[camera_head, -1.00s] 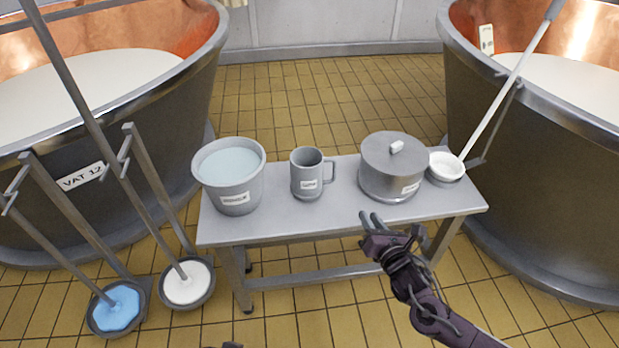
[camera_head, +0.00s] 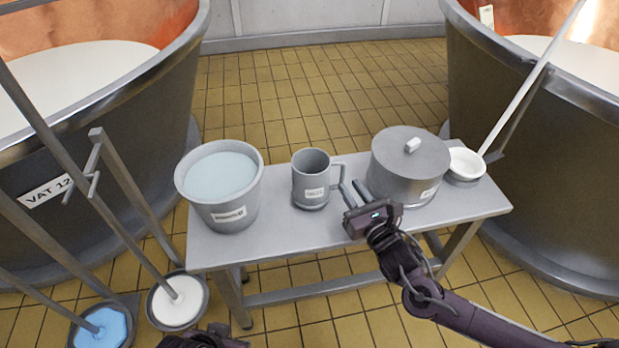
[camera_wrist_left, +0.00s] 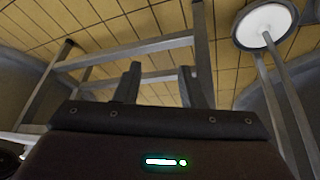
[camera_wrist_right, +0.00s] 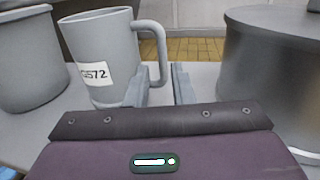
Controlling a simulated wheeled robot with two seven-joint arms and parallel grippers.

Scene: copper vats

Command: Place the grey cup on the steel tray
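The grey cup (camera_head: 311,180), a mug with a white label and a handle on its right, stands upright on the steel bench (camera_head: 275,236). My right gripper (camera_head: 353,193) is open just right of the cup, at its handle. In the right wrist view the cup (camera_wrist_right: 105,60) is close and its handle is just ahead of the parted fingers (camera_wrist_right: 160,85); I cannot tell if it lies between them. My left gripper (camera_wrist_left: 158,85) is open and empty, low in front of the bench. I see no separate steel tray in these views.
A grey bucket of pale liquid (camera_head: 218,205) stands left of the cup. A lidded pot (camera_head: 408,175) is close on the right, beside a white-filled ladle (camera_head: 465,163). Long-handled tools with blue and white discs (camera_head: 177,300) stand left. Large vats flank the bench.

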